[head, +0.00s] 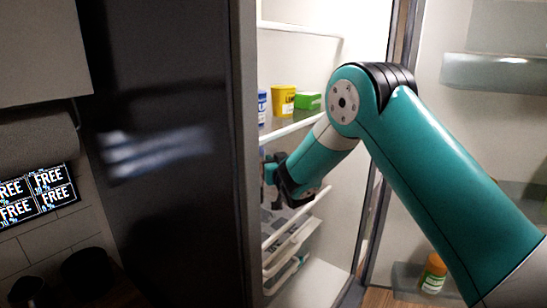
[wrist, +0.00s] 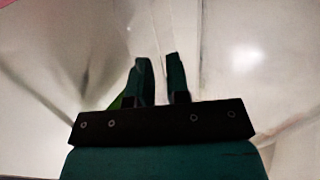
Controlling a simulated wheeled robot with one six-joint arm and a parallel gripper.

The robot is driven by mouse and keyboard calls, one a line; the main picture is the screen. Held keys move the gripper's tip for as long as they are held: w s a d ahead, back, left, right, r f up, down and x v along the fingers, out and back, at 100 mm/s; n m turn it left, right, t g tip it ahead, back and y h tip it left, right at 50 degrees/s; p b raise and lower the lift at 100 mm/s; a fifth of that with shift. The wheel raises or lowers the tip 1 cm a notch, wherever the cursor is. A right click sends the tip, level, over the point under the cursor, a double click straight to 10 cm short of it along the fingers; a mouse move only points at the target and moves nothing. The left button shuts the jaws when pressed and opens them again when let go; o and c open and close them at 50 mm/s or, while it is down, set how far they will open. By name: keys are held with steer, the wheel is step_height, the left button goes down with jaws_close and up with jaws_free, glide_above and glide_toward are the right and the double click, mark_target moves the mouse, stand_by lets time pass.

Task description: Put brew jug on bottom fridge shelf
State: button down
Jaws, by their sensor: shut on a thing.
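My gripper (wrist: 160,68) is inside the open fridge, below the shelf with the small packages. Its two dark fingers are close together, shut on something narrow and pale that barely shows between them. I take this for part of the brew jug, but its outline cannot be made out in either view. In the head view the fridge's left edge partly hides my gripper (head: 268,177). The fridge's white bottom (head: 312,285) shows low down, below the pull-out trays (head: 285,240).
A middle shelf (head: 292,128) holds a yellow tub (head: 283,101), a green box (head: 309,101) and a blue-and-white container (head: 262,106). The open door at right has bins, one with an orange bottle (head: 433,273). A dark panel (head: 165,150) stands left of the opening.

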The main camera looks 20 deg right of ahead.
steer(key=shift+f, duration=0.25)
steer(key=c, duration=1.1)
jaws_free()
steer(key=s+a+n+g+y+b, duration=0.1)
steer(key=s+a+n+g+b, duration=0.2)
steer(key=s+g, duration=0.6)
steer(key=s+a+n+g+y+b, duration=0.2)
steer(key=s+g, duration=0.7)
steer(key=s, duration=3)
steer(key=a+n+b, duration=0.2)
steer(key=shift+s+f+y+b, duration=0.15)
steer(key=shift+f+y+b, duration=0.15)
steer(key=shift+f+b, duration=0.1)
